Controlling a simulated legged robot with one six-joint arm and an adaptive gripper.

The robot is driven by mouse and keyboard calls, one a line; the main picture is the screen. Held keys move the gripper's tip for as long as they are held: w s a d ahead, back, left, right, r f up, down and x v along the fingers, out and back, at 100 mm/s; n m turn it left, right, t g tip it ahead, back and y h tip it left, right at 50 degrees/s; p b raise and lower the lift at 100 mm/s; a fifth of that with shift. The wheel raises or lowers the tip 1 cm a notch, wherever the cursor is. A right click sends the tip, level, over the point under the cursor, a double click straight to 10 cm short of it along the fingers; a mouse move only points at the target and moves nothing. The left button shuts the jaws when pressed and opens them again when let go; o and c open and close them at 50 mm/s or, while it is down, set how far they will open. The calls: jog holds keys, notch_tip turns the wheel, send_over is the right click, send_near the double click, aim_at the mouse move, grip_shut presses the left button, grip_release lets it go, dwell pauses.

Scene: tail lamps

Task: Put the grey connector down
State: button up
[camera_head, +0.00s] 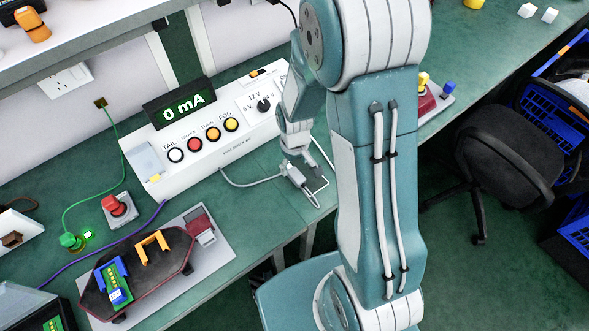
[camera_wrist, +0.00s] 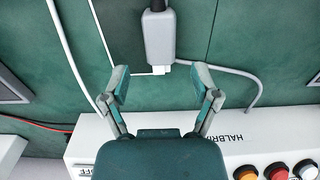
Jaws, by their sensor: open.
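The grey connector (camera_wrist: 160,40) shows in the wrist view on the green bench, with a dark end at the top and a small white tip at the bottom. A grey cable runs from near it to the right. My gripper (camera_wrist: 162,84) is open and empty. The connector is beyond my fingertips, roughly centred between them, with its white tip nearest. In the head view the connector (camera_head: 295,175) lies near the bench's front edge, by a white marked outline, with my gripper (camera_head: 298,157) just above it. Its exact contact with the bench is hard to tell.
A white tester (camera_head: 218,125) reading 0 mA stands behind on the left. A dark fixture (camera_head: 140,270) with a green board and orange clip is at the lower left. A red button box (camera_head: 120,209) stands behind it. A black chair (camera_head: 490,165) stands at the right.

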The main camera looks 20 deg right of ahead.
notch_tip(320, 180, up, 8)
notch_tip(320, 180, up, 12)
jog(key=m+t, duration=0.2)
jog(key=t, duration=0.1)
send_over(295, 172)
jog(key=s, duration=0.4)
jog(key=s+r+m+t, duration=0.1)
jog(key=s+r+t, duration=0.1)
jog(key=s+r, duration=0.6)
jog(key=shift+s+r+m+t, duration=0.3)
jog(key=shift+s+r, duration=0.1)
jog(key=shift+s, duration=0.75)
jog(key=shift+c, duration=1.5)
